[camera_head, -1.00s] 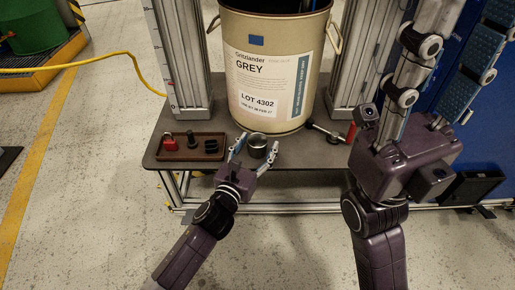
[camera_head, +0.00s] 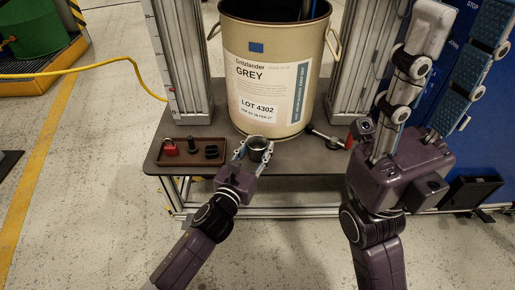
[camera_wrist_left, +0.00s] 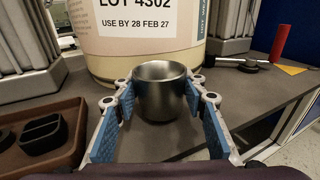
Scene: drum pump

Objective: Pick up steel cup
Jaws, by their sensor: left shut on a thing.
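The steel cup (camera_head: 257,145) stands upright at the front of the grey bench top, just before the drum. In the left wrist view the cup (camera_wrist_left: 161,92) sits between the two blue-padded fingers, at their far ends. My left gripper (camera_head: 254,152) is shut on the cup, one finger on each side. It also shows in the left wrist view (camera_wrist_left: 160,100). The cup appears to be still on the bench. My right gripper (camera_head: 452,75) is raised at the right, away from the cup, its two fingers spread apart with nothing between them.
A large beige drum (camera_head: 272,75) stands behind the cup. A brown tray (camera_head: 212,162) with a red item and dark parts lies to the left. A tool with a red handle (camera_head: 350,140) lies to the right. Metal posts (camera_head: 180,65) flank the drum.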

